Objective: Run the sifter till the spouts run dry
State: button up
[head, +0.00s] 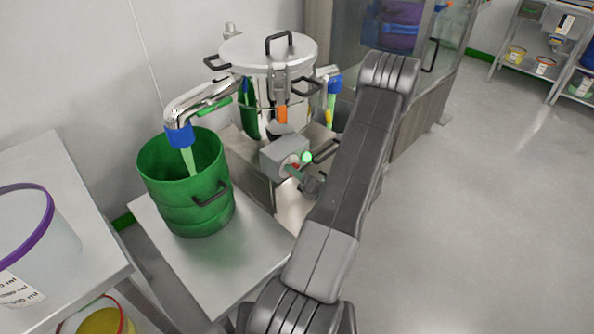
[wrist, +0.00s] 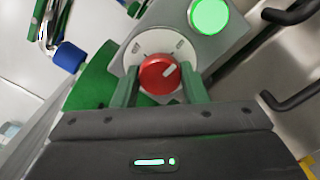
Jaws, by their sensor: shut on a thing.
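The sifter (head: 268,55) is a steel drum with a lidded top and black handles. Its left spout (head: 200,98) has a blue collar, and a pale green strip, stream or sleeve I cannot tell, hangs from it into a green bucket (head: 185,215). A second blue-collared spout (head: 334,84) shows at the right with pale green below. A grey control box (head: 283,155) carries a lit green lamp (wrist: 209,16) and a red knob (wrist: 158,73). My gripper (wrist: 160,84) is shut on the red knob, whose white mark points up and right.
A steel table (head: 152,230) bears the green bucket. A purple-rimmed tub (head: 30,240) stands on a table at the left. Black handles (wrist: 290,12) stick out right of the box. The floor at the right is clear, with shelves (head: 545,60) beyond.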

dwell(0.4)
jog(key=o, duration=1)
jog(key=shift+c, duration=0.2)
jog(key=shift+s+d, duration=0.1)
jog(key=v, duration=1.3)
jog(key=shift+s+d, duration=0.2)
jog(key=shift+s, duration=0.05)
